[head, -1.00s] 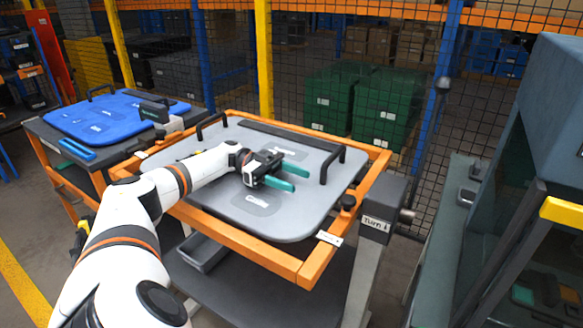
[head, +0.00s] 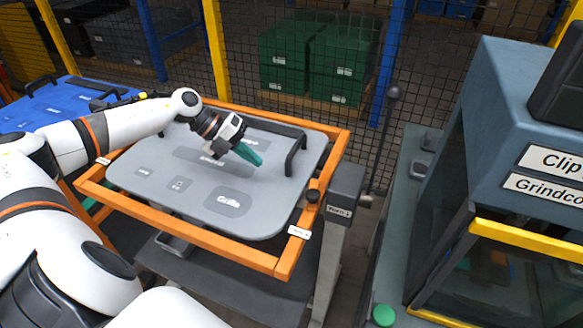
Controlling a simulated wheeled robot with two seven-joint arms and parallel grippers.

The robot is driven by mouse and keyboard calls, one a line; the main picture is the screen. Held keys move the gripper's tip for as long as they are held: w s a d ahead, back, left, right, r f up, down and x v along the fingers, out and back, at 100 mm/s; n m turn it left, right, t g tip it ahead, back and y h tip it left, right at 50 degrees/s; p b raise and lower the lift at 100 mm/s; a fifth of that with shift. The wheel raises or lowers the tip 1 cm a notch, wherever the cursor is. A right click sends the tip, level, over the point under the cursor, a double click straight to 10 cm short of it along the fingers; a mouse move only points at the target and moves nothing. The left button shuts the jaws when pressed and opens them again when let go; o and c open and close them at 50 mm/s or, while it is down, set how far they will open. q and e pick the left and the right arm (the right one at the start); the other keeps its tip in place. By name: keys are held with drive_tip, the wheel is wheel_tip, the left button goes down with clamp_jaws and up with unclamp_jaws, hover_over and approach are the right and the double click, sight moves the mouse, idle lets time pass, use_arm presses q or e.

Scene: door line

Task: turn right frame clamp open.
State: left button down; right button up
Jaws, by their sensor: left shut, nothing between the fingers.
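The right frame clamp looks like a small black knob (head: 313,195) on the right rail of the orange frame (head: 235,257). The frame holds a grey door panel (head: 150,160) with a long black handle bar. Whether the clamp is open or closed cannot be told at this size. My left gripper (head: 249,156), with teal fingers, is shut and empty above the panel. It is to the left of the clamp and clear of it. My right gripper is not in view.
A dark post (head: 345,182) with a small label stands just right of the clamp. A teal-grey machine (head: 500,100) with a yellow bar fills the right side. A blue panel (head: 55,100) lies at the left. Green crates (head: 335,62) stand behind the mesh fence.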

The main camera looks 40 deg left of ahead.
use_arm(q)
drive_tip(key=p, duration=0.3)
approach(298, 189)
drive_tip(key=x, duration=0.5)
drive_tip(key=shift+s+f, duration=0.1)
drive_tip(key=shift+s, duration=0.05)
drive_tip(key=shift+w+d+p, duration=0.3)
drive_tip(key=shift+d+p, duration=0.05)
drive_tip(key=shift+d, duration=0.15)
drive_tip(key=shift+w+d+p, duration=0.3)
drive_tip(key=shift+d+p, duration=0.05)
drive_tip(key=shift+d, duration=0.2)
drive_tip(key=shift+w+d, duration=0.25)
drive_tip(key=shift+d, duration=0.3)
drive_tip(key=shift+w, duration=0.1)
